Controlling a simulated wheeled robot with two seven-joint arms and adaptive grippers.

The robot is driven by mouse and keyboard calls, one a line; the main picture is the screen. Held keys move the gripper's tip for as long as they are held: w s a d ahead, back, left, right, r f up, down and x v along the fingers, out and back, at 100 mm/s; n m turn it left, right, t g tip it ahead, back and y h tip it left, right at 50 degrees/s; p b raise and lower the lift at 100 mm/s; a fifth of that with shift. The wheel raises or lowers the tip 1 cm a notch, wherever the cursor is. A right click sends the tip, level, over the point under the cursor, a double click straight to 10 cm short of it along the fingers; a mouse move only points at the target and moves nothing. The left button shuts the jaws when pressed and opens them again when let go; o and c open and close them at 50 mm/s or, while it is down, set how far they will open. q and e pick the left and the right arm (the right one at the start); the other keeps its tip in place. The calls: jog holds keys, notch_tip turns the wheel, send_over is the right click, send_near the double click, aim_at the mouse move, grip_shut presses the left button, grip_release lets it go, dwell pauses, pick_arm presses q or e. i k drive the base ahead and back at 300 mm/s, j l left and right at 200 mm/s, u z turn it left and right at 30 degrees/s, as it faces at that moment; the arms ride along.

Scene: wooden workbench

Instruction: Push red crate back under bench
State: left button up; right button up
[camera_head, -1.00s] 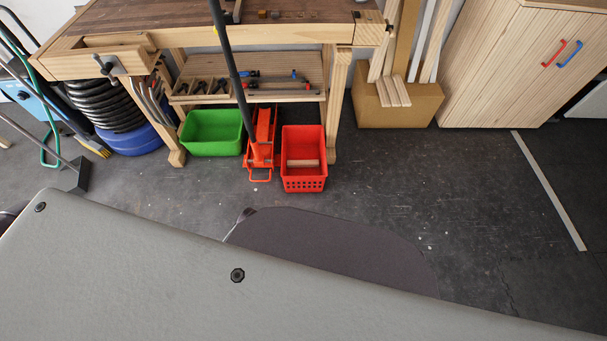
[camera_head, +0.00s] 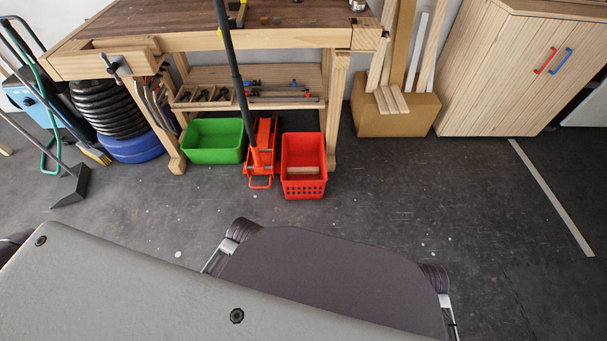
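The red crate (camera_head: 304,188) stands upright on the dark floor at the front right of the bench, with a small wooden block (camera_head: 303,170) inside. Its front part sticks out past the front edge of the wooden bench (camera_head: 270,40), beside the bench's right leg. A long grey panel, which seems to be part of my own body, and a dark rounded part fill the bottom of the view. Neither of my grippers is in view.
A red floor jack (camera_head: 262,150) with a long dark handle stands just left of the crate, and a green bin (camera_head: 212,141) stands left of that. A cardboard box (camera_head: 395,115) with planks is at right.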

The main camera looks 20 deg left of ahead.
aim_at(298, 149)
jog(key=i+l+u, duration=0.4)
jog(key=l, duration=0.2)
jog(key=i+l+u, duration=0.4)
jog(key=l, duration=0.3)
jog(key=l+u, duration=0.2)
jog(key=l, duration=0.15)
jog(key=i+l+u, duration=0.2)
jog(key=l, duration=0.2)
